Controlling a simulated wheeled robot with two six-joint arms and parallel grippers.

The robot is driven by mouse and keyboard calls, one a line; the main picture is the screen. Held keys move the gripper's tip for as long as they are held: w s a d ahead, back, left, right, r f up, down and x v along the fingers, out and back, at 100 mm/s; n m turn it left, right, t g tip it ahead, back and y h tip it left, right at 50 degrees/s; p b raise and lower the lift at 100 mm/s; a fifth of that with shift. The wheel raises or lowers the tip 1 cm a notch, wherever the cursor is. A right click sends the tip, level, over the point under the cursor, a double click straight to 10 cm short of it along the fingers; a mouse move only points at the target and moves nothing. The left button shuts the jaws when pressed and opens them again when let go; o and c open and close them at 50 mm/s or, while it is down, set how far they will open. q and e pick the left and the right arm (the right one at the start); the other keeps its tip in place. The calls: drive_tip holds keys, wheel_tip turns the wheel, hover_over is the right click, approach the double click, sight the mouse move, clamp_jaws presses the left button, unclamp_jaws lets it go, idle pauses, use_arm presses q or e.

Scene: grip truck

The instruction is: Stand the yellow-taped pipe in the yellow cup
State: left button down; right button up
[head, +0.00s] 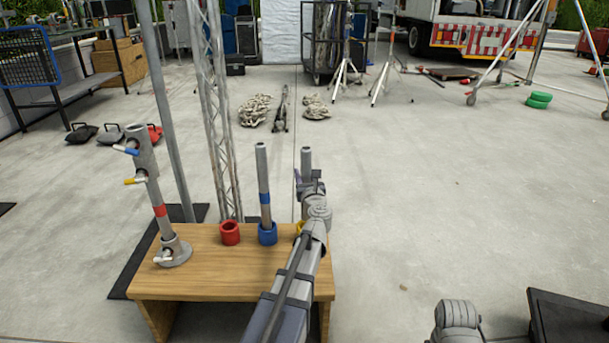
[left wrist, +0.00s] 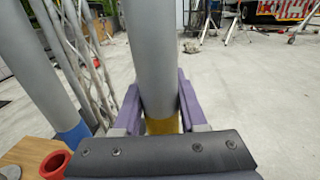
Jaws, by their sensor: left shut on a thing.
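The yellow-taped pipe (head: 306,160) stands upright over the right end of the wooden bench. My left gripper (head: 308,188) is shut on it. In the left wrist view the purple fingers close on both sides of the grey pipe (left wrist: 155,60), around its yellow tape (left wrist: 162,126). The yellow cup (head: 300,227) shows only as a sliver behind my left arm. The pipe's lower end is hidden, so I cannot tell whether it is inside the cup.
On the bench (head: 200,283), a blue-taped pipe (head: 263,175) stands in the blue cup (head: 267,234), close left of my gripper. The red cup (head: 230,232) is empty. A stand (head: 173,252) with a red-taped pipe (head: 157,195) is at left.

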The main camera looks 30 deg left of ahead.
use_arm(q)
drive_tip(key=shift+f+b, duration=0.5)
drive_tip(key=shift+b, duration=0.05)
idle(0.4)
drive_tip(key=shift+f+b, duration=1.95)
idle(0.4)
drive_tip(key=shift+c, duration=1.9)
unclamp_jaws()
drive_tip(key=v, duration=0.8)
